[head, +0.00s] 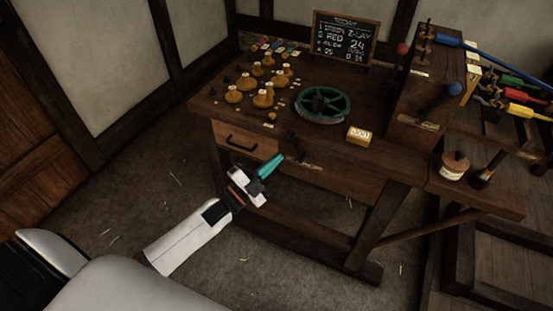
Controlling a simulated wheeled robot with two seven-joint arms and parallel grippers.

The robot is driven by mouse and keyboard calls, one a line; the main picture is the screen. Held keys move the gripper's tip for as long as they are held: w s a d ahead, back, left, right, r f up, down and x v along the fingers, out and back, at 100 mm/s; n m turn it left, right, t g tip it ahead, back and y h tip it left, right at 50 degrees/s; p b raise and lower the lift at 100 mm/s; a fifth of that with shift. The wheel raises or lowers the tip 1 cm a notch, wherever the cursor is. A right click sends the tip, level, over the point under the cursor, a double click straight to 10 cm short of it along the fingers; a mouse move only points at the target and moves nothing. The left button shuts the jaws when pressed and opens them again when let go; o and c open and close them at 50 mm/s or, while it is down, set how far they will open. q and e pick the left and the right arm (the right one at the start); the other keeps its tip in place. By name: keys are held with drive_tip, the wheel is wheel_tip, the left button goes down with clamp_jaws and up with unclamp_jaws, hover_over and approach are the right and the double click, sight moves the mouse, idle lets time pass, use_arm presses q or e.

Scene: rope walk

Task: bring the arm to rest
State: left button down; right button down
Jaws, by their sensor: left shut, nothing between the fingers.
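My left arm reaches in from the lower left. My left gripper (274,162) has teal fingers that are closed together with nothing between them. It shows in front of the wooden bench (330,180), just right of the drawer (245,145) with its dark handle. I cannot tell whether the fingertips touch the bench front. My right gripper is not in view.
On the bench stand several yellow-brown bobbins (264,97), a green spoked wheel (322,105), a small yellow counter box (359,135) and a chalkboard (345,38). A lidded pot (455,166) stands on the right ledge. The floor (130,195) at left is clear.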

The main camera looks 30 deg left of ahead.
use_arm(q)
drive_tip(key=shift+d, duration=0.1)
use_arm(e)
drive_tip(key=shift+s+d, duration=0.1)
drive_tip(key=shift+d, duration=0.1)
use_arm(q)
drive_tip(key=s+a+f+n+g+y+p, duration=0.1)
drive_tip(key=s+f+n+g+y, duration=0.2)
drive_tip(key=f, duration=0.7)
drive_tip(key=s+a+f+n+g+y+p, duration=0.1)
drive_tip(key=s+a+f+n+g+y, duration=0.3)
drive_tip(key=f, duration=0.6)
drive_tip(key=s+d+f+n+g, duration=0.15)
drive_tip(key=s+f, duration=0.35)
drive_tip(key=f, duration=0.5)
drive_tip(key=s+d+f+n+g, duration=0.1)
drive_tip(key=s+f+g, duration=0.2)
drive_tip(key=s, duration=0.7)
drive_tip(key=s+d+f+n+g+y+p, duration=0.1)
drive_tip(key=s+f+n+g, duration=0.1)
drive_tip(key=s+f, duration=0.5)
drive_tip(key=s+d+f+n+g+p, duration=0.1)
drive_tip(key=s+f+g, duration=0.4)
drive_tip(key=s, duration=0.9)
drive_tip(key=shift+s+d+f+n+y, duration=0.3)
drive_tip(key=shift+s+f+n+y, duration=0.1)
drive_tip(key=shift+n, duration=0.15)
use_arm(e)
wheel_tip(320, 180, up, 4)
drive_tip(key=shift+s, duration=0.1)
